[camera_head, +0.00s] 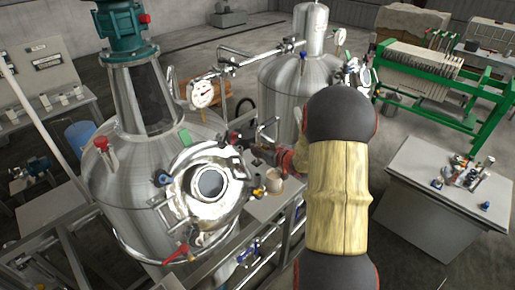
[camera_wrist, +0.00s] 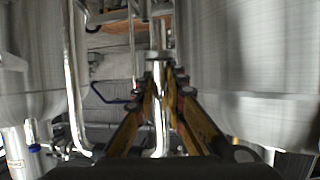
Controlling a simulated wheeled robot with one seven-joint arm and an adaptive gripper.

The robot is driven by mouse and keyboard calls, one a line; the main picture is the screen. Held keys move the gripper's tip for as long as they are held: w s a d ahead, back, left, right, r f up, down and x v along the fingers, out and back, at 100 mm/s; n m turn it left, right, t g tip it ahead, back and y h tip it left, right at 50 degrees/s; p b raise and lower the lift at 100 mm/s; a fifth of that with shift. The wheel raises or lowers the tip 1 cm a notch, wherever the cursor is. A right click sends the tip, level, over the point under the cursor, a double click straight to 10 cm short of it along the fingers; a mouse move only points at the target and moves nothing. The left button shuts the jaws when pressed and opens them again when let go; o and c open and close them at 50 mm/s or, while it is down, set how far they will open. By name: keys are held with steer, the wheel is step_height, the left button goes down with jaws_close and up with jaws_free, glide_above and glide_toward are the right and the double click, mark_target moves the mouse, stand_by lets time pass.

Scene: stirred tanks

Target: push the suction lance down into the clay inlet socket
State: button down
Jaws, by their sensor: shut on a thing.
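In the wrist view my gripper (camera_wrist: 160,72) is shut around a shiny steel tube, the suction lance (camera_wrist: 158,105). The lance runs lengthwise between the two fingers, with a wider collar near the fingertips. In the head view my gripper (camera_head: 243,137) is small and partly hidden, beside the steel tank's upper right side. A bent steel pipe (camera_head: 268,128) shows by it; I cannot tell if it is the lance. I cannot make out the clay inlet socket for certain in either view, nor whether the lance touches it.
A second tank (camera_head: 285,80) stands behind. A pressure gauge (camera_head: 203,93) and pipes rise near my gripper. A grey bench (camera_head: 440,195) with small items is at right.

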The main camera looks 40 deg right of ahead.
steer(key=shift+f+b, duration=4.1)
steer(key=shift+f, duration=1.7)
steer(key=c, duration=1.7)
jaws_free()
steer(key=shift+c, duration=0.2)
steer(key=v, duration=1.2)
steer(key=shift+r, duration=0.1)
